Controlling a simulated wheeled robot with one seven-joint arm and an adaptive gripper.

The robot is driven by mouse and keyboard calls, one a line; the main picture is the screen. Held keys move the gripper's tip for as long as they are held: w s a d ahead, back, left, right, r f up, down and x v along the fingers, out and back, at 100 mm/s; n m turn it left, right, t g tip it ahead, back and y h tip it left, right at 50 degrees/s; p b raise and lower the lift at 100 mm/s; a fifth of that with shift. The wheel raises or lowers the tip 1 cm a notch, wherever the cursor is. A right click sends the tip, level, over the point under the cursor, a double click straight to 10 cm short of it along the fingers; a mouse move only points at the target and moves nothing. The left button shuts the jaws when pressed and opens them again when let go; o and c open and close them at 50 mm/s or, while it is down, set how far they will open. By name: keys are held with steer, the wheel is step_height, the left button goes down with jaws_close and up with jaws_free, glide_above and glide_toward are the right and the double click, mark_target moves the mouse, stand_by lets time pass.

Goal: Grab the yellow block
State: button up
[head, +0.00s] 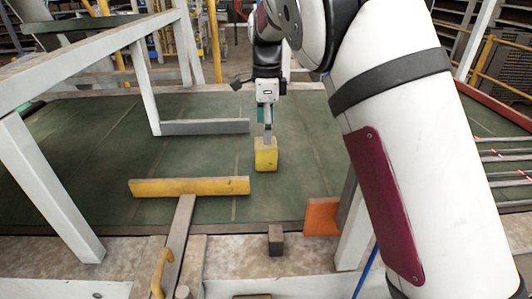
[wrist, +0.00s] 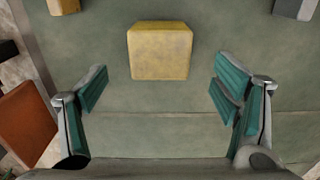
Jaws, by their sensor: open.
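The yellow block (head: 266,158) stands on the green surface (head: 206,191) near the middle of the head view. It also shows in the wrist view (wrist: 160,52), at the upper middle. My gripper (head: 267,138) points down just above the block in the head view, its finger overlapping the block's top edge. In the wrist view my gripper (wrist: 162,85) is open, with a green-padded finger on each side. The block is centred between the fingers sideways, with clear gaps, but sits mostly higher in the picture. Neither finger touches it there.
A yellow beam (head: 190,187) lies left of the block, in front. A grey bar (head: 205,127) lies behind it. An orange block (head: 322,216) and a small dark block (head: 275,239) are at the front edge. White frame posts (head: 45,185) stand at left.

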mark_target(266, 154)
steer(key=shift+a+f+p, duration=0.1)
steer(key=shift+f+p, duration=0.75)
steer(key=shift+f, duration=1.95)
steer(key=c, duration=1.5)
